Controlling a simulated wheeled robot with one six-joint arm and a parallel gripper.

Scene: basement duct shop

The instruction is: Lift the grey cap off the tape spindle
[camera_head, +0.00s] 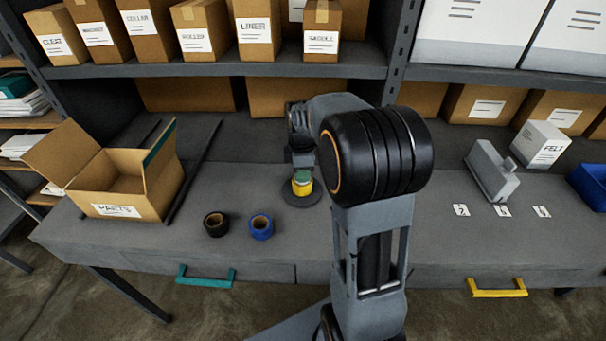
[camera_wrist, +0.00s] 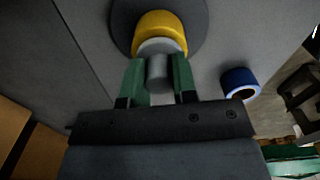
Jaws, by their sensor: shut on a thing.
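The tape spindle has a round dark grey base (camera_head: 301,199) on the workbench, with a yellow tape roll (camera_head: 302,188) on it. In the wrist view the yellow roll (camera_wrist: 160,24) shows just beyond the fingertips. The grey cap (camera_wrist: 158,68) is a pale disc with a knob, at the end of the yellow roll. I cannot tell whether any gap lies between them. My gripper (camera_wrist: 158,74) has its two green fingers shut on the cap's knob, one on each side. In the head view my gripper (camera_head: 302,174) is directly above the roll, and the cap is mostly hidden.
A black tape roll (camera_head: 216,224) and a blue tape roll (camera_head: 260,227) lie near the bench's front edge. An open cardboard parts box (camera_head: 150,203) stands left. A grey dispenser (camera_head: 492,172), a white felt box (camera_head: 540,145) and a blue bin (camera_head: 590,186) are right. Shelves overhang behind.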

